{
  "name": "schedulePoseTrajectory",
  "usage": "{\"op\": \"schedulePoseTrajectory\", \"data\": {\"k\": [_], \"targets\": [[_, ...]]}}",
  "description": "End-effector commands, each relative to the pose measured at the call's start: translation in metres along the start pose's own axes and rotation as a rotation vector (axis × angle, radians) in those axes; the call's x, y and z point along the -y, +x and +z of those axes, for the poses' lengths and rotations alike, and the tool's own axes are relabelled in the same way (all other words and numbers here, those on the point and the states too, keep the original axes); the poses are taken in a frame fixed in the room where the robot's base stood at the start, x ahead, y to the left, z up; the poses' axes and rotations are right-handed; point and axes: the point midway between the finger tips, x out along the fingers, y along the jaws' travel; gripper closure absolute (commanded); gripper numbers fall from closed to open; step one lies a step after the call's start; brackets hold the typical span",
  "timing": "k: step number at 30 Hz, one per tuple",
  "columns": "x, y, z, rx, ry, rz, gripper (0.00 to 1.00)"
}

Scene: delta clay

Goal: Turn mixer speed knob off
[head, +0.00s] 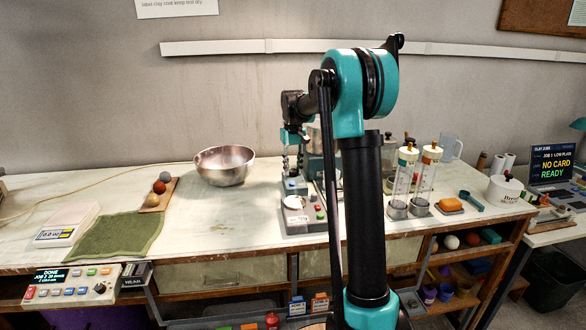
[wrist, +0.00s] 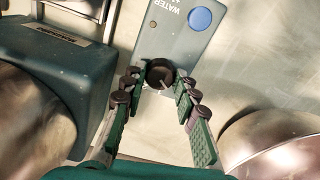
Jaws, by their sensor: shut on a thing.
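The mixer (head: 292,187) stands on the table in the head view, behind my arm. In the wrist view, its speed knob (wrist: 158,72) is a dark round knob with a pale pointer line, on a grey-blue panel with a WATER label and a blue button (wrist: 200,19). My gripper (wrist: 159,78) has one finger on each side of the knob and is shut on it. In the head view my gripper (head: 292,160) points down at the mixer, and the knob cannot be made out there.
A metal bowl (head: 224,165) stands left of the mixer and shows at the wrist view's lower right (wrist: 275,145). The teal mixer body (wrist: 65,75) is close on the left there. Clear syringe-like cylinders (head: 403,180) stand to the right.

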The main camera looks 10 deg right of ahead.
Motion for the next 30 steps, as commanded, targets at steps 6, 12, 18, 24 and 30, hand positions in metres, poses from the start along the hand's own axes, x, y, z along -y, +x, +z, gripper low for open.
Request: {"op": "schedulePoseTrajectory", "data": {"k": [6,12,18,24,30], "targets": [[-0.0001,-0.0003,-0.0004,-0.001,-0.130,0.000,1.00],[-0.0002,-0.0003,-0.0004,-0.001,-0.200,0.000,1.00],[-0.0001,-0.0003,-0.0005,-0.001,-0.229,0.000,1.00],[-0.0001,-0.0003,-0.0005,-0.001,-0.233,0.000,1.00],[-0.0001,-0.0003,-0.0004,-0.001,-0.232,0.000,0.70]]}}
